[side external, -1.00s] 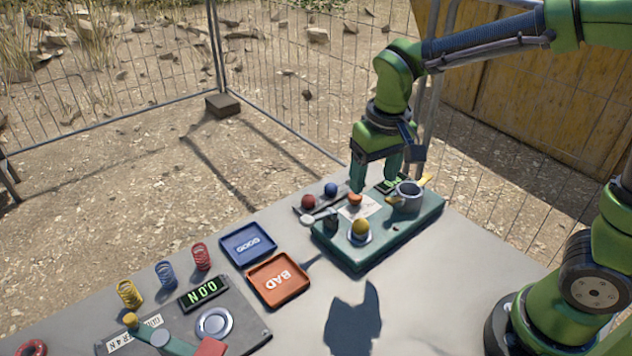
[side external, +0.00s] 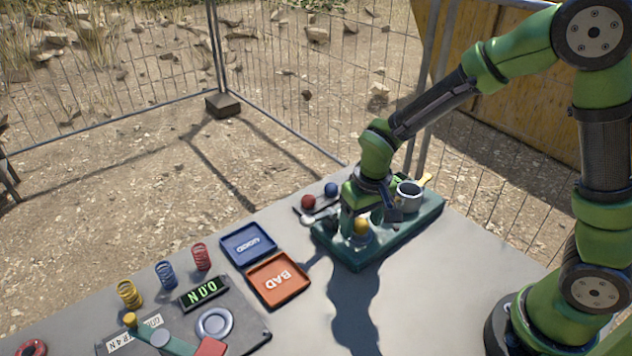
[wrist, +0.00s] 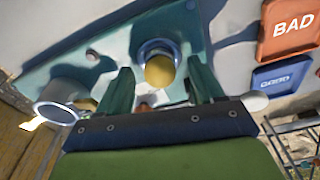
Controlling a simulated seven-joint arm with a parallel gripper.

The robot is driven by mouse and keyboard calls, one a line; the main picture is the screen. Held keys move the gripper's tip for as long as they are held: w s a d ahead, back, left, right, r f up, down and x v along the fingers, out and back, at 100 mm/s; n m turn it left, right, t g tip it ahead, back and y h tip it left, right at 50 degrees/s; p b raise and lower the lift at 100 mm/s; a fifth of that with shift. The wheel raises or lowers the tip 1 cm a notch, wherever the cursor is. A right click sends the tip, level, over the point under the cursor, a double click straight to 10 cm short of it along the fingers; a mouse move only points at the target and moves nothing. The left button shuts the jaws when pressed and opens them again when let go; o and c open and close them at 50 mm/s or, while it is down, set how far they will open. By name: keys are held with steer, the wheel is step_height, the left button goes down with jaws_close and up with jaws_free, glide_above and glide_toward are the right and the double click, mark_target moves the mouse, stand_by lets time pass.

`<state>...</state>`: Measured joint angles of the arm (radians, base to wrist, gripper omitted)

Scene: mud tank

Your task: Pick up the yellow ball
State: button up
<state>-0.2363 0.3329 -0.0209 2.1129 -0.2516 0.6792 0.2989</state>
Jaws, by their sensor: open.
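The yellow ball (side external: 361,226) sits in a small pale round holder on the green tray (side external: 361,263). In the wrist view the ball (wrist: 159,70) lies between the two green fingers, with the holder's rim (wrist: 158,44) around it. My gripper (side external: 357,218) points down at the ball. In the wrist view my gripper (wrist: 160,74) is open, one finger on each side of the ball, with a gap visible on both sides. I cannot tell the exact fingertip height against the ball.
A grey metal pot (side external: 408,197) stands on the tray to the right of my gripper. A red ball (side external: 308,202) and a blue ball (side external: 331,189) lie behind the tray. A blue GOOD tray (side external: 247,242) and an orange BAD tray (side external: 278,280) lie left.

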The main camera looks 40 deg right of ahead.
steer(key=shift+c, duration=0.2)
steer(key=c, duration=1.2)
steer(key=shift+o, duration=0.2)
steer(key=shift+r, duration=0.15)
